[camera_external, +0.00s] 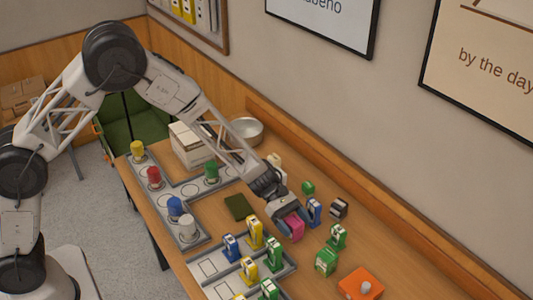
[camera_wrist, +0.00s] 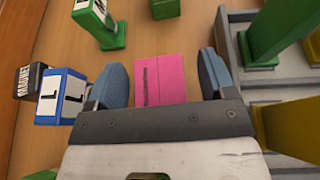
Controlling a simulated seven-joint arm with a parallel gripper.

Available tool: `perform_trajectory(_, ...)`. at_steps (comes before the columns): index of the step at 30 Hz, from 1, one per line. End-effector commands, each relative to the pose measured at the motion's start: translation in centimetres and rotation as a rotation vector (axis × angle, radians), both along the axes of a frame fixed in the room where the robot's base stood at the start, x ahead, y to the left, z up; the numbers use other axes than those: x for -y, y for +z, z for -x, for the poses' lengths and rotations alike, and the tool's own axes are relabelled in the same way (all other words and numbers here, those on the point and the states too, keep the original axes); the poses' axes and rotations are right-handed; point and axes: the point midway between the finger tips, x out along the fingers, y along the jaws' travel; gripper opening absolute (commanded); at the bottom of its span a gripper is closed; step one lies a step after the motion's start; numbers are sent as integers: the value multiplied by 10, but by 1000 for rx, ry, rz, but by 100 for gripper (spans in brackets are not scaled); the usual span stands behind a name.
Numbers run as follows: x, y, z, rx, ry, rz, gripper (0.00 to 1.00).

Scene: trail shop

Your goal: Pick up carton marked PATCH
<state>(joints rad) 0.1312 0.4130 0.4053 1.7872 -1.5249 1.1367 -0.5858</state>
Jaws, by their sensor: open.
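A pink carton (camera_wrist: 160,82) lies between the two spread fingers of my gripper (camera_wrist: 162,76) in the wrist view. A dark line of print runs along its top, too small to read, so I cannot confirm the word PATCH. A gap shows on each side of the carton, wider on the right. In the external view the pink carton (camera_external: 294,230) is under my gripper (camera_external: 287,212), partly hidden by it. The gripper is open and holds nothing. No readable PATCH mark shows on any carton.
A blue and white block (camera_wrist: 62,97) stands close to the left finger, with a black MAGNET box (camera_wrist: 28,82) beside it. A grey tray (camera_wrist: 232,35) with green and yellow pieces is at the right. A green carton (camera_external: 326,262) and an orange box (camera_external: 360,285) stand nearby.

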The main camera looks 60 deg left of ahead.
Motion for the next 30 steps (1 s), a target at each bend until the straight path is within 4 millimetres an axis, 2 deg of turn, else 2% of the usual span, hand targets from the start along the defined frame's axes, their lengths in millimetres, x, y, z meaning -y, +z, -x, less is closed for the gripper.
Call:
perform_trajectory(18,3,-1,-1,0,1,0,77)
perform_trajectory(20,3,-1,-1,0,1,0,69)
perform_trajectory(30,3,-1,-1,0,1,0,17)
